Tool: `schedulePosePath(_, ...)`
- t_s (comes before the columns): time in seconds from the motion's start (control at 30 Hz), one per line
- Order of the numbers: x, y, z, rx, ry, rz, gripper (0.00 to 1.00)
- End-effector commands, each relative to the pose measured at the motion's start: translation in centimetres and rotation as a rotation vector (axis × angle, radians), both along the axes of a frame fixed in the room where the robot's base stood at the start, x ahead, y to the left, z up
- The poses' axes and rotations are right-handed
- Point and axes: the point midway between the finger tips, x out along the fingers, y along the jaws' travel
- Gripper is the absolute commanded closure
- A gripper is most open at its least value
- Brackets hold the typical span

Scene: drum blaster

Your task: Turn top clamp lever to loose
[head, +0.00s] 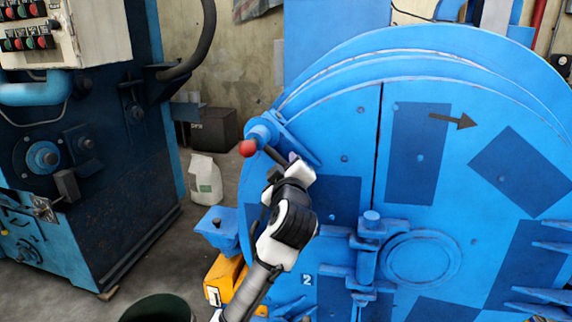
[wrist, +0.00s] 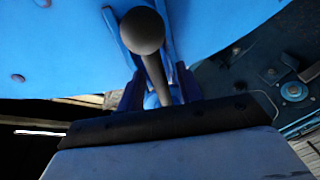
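The top clamp lever is a dark rod (head: 273,155) with a red ball knob (head: 248,148), next to a blue pivot (head: 263,132) on the drum machine's upper left edge. In the wrist view the knob (wrist: 142,30) looks dark grey, and its rod (wrist: 154,75) runs down toward my gripper (wrist: 158,88). My gripper (head: 283,166) is at the rod's lower right end in the head view. Its two fingers stand apart on either side of the rod, with gaps showing. The rod's far end is hidden by the gripper body.
A dark blue machine with a control box (head: 85,35) stands left. A white sack (head: 205,180) and a green bin (head: 158,308) are on the floor between.

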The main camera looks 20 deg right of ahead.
Motion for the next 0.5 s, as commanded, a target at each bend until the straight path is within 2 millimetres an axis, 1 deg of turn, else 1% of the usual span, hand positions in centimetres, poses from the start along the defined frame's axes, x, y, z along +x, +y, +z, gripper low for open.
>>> schedulePosePath(0.27,0.18,-0.06,-0.03,0.000,0.000,0.000,0.64)
schedulePosePath(0.37,0.17,-0.05,-0.02,0.000,0.000,0.000,0.75)
schedulePosePath(0.5,0.16,-0.05,-0.02,0.000,0.000,0.000,0.93)
